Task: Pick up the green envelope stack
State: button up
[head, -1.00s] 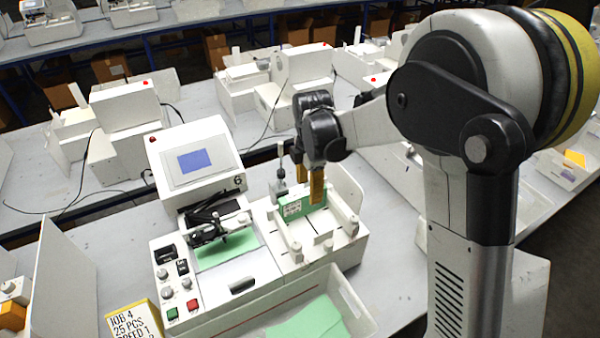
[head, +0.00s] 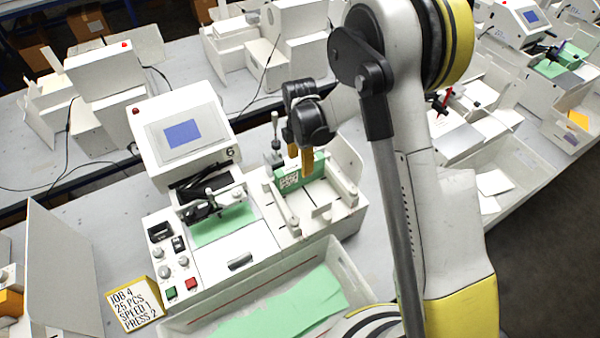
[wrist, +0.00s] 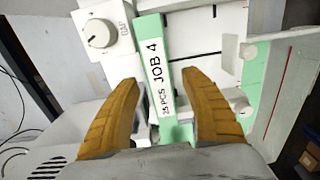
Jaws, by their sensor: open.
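The green envelope stack (head: 318,168) stands on edge in the white feeder at the right of the plotter, with a white label on its face. In the wrist view the stack (wrist: 161,78) is a narrow green strip with a white label reading JOB 4 and 25 PCS. My gripper (head: 301,165) is at the stack in the head view, one orange finger overlapping it. In the wrist view my gripper (wrist: 160,82) is open, with one finger on each side of the strip and visible gaps. I cannot tell how deep the fingertips reach.
The plotter's screen box (head: 182,140) stands behind left. A green sheet (head: 222,224) lies on its bed. A white bin (head: 352,287) with loose green envelopes is in front, beside a job card (head: 133,304). Feeder guide posts (head: 349,193) stand close to my gripper.

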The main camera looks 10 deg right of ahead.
jog(key=shift+f, duration=0.65)
grip_shut()
jog(key=shift+r, duration=0.2)
